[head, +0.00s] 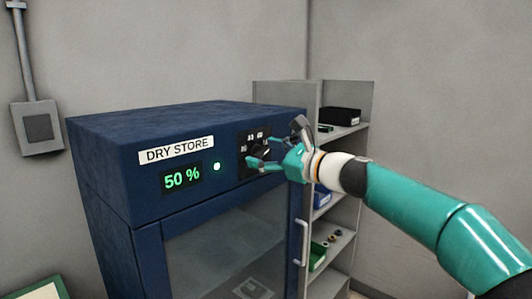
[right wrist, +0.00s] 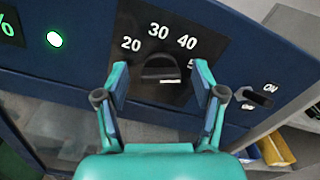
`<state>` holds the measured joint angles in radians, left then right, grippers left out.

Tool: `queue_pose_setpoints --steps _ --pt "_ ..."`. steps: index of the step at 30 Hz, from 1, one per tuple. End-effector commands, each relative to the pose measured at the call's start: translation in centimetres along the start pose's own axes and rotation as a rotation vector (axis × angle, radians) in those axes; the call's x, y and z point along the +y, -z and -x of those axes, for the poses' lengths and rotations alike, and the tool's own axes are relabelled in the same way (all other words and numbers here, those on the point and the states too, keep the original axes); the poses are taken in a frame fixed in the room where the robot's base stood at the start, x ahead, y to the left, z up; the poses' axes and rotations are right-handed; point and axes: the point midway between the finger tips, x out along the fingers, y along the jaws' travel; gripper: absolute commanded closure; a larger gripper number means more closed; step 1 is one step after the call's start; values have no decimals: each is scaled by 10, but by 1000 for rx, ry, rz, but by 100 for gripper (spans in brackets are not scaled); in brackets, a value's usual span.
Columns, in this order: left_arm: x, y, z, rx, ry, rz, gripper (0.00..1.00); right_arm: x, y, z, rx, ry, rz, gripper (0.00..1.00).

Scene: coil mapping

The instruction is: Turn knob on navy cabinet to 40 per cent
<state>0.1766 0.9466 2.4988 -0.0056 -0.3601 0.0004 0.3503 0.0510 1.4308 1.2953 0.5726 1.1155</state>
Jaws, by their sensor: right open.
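The navy cabinet (head: 120,165) stands at the centre left, labelled DRY STORE. Its green display (head: 181,178) reads 50 %. The black knob (right wrist: 160,68) sits on a black dial plate (right wrist: 185,25) marked 20, 30, 40 and a partly covered number starting with 5. In the head view my right gripper (head: 276,147) is in front of the dial and partly hides it. In the right wrist view its open fingers (right wrist: 161,76) stand on either side of the knob, with visible gaps; contact does not show. My left gripper is out of view.
A toggle switch (right wrist: 258,97) marked ON sits right of the dial, close to my right finger. A lit green lamp (head: 217,167) is beside the display. A grey shelf (head: 345,133) with small bins stands behind the cabinet's right side. A grey box (head: 38,128) hangs on the left wall.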

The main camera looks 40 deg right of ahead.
Motion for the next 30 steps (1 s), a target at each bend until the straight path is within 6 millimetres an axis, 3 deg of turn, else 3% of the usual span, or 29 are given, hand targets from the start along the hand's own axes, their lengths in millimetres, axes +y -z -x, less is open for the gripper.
queue_pose_setpoints --steps 3,13,23,30 --pt "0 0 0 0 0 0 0 0 0 0 0 0 0 35" --pt "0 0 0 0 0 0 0 0 0 0 0 -1 0 90" --pt "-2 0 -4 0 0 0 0 1 1 0 -1 -1 36 91" --pt "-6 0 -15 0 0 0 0 3 2 0 -2 -2 158 91"
